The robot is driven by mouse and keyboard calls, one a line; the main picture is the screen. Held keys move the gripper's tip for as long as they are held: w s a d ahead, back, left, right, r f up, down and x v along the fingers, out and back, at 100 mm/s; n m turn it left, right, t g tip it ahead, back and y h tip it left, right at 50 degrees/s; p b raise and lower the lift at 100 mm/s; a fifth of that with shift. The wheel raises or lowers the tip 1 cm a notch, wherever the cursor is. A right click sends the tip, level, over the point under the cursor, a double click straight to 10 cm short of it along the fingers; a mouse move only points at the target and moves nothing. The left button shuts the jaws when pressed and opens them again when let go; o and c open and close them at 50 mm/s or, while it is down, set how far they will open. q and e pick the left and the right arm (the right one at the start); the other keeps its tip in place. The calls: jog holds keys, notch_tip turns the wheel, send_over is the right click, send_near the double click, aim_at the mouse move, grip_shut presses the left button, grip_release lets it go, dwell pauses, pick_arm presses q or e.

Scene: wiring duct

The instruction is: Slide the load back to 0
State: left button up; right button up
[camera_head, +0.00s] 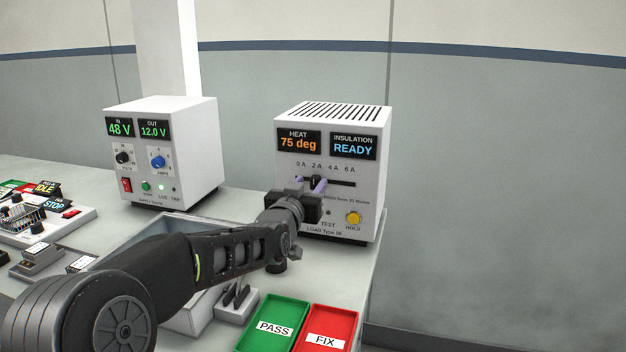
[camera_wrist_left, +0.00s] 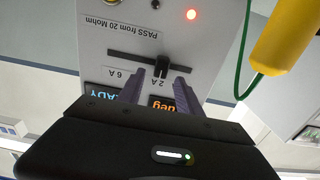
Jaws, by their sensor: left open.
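The load box (camera_head: 365,215) is white, with a display reading 75 deg under HEAT and READY under INSULATION. Its load slider runs in a dark horizontal slot (camera_head: 343,183) under a scale from 0 A to 6 A. In the left wrist view, which is upside down, the dark slider knob (camera_wrist_left: 161,66) stands by the 2 A mark. My left gripper (camera_head: 309,186) is at the box front with its purple fingers pointing at the slot. In the left wrist view the open fingers (camera_wrist_left: 157,80) are on either side of the knob, with gaps visible. My right gripper is out of view.
A power supply (camera_head: 190,155) showing 48 V and 12.0 V stands to the left. Green PASS (camera_head: 274,325) and red FIX (camera_head: 325,328) trays lie in front. A yellow HOLD button (camera_head: 354,217) is below the slot. A yellow cylinder (camera_wrist_left: 286,35) with a green cable hangs close by.

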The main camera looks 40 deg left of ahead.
aim_at(315, 183)
pick_arm(q)
jog(key=shift+x, duration=1.5)
jog(key=shift+c, duration=0.3)
grip_shut()
